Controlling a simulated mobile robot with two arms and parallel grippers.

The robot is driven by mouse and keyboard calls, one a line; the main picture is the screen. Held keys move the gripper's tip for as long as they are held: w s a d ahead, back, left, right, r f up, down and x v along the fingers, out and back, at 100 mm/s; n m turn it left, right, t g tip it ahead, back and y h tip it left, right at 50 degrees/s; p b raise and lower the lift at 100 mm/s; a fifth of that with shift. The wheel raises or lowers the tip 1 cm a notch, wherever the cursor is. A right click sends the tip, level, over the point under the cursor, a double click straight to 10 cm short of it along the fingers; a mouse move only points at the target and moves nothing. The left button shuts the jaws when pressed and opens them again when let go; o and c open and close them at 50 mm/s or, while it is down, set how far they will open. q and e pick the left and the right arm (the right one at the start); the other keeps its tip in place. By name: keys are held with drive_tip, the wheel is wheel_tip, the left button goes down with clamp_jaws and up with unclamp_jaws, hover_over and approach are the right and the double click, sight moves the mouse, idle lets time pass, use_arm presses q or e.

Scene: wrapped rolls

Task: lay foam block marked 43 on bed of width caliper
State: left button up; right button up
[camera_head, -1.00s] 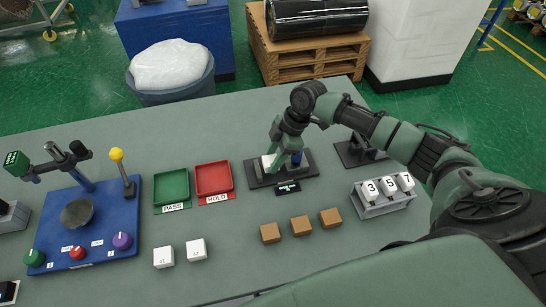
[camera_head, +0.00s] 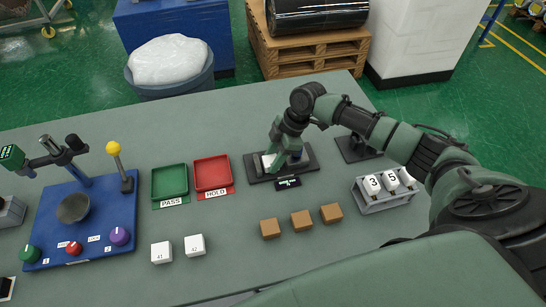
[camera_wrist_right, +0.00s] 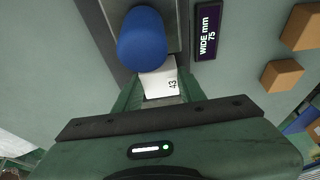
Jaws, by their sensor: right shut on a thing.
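The white foam block marked 43 (camera_wrist_right: 160,82) is between the fingers of my right gripper (camera_wrist_right: 160,92), which is shut on it. In the head view the block (camera_head: 268,161) is low at the left part of the width caliper's dark bed (camera_head: 255,174). Whether its underside touches the bed is hidden. The caliper's blue round part (camera_wrist_right: 142,38) is right beside the block. Its display (camera_wrist_right: 206,32) reads "WIDE mm 75". My left gripper is not in view.
White blocks 41 (camera_head: 161,252) and 42 (camera_head: 195,245) and several brown blocks (camera_head: 301,221) sit in front. Green PASS (camera_head: 170,199) and red HOLD (camera_head: 214,190) trays are left of the caliper. A numbered counter rack (camera_head: 382,203) stands right. A blue instrument base (camera_head: 105,210) is far left.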

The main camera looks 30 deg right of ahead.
drive_tip(key=o, duration=1.4)
drive_tip(key=shift+d+r, duration=0.2)
drive_tip(key=shift+r, duration=0.35)
drive_tip(key=b+v, duration=0.1)
drive_tip(key=v, duration=0.5)
drive_tip(key=shift+r+b, duration=0.3)
drive_tip(key=shift+b, duration=0.1)
drive_tip(key=shift+s+d, duration=0.1)
drive_tip(key=shift+d, duration=0.05)
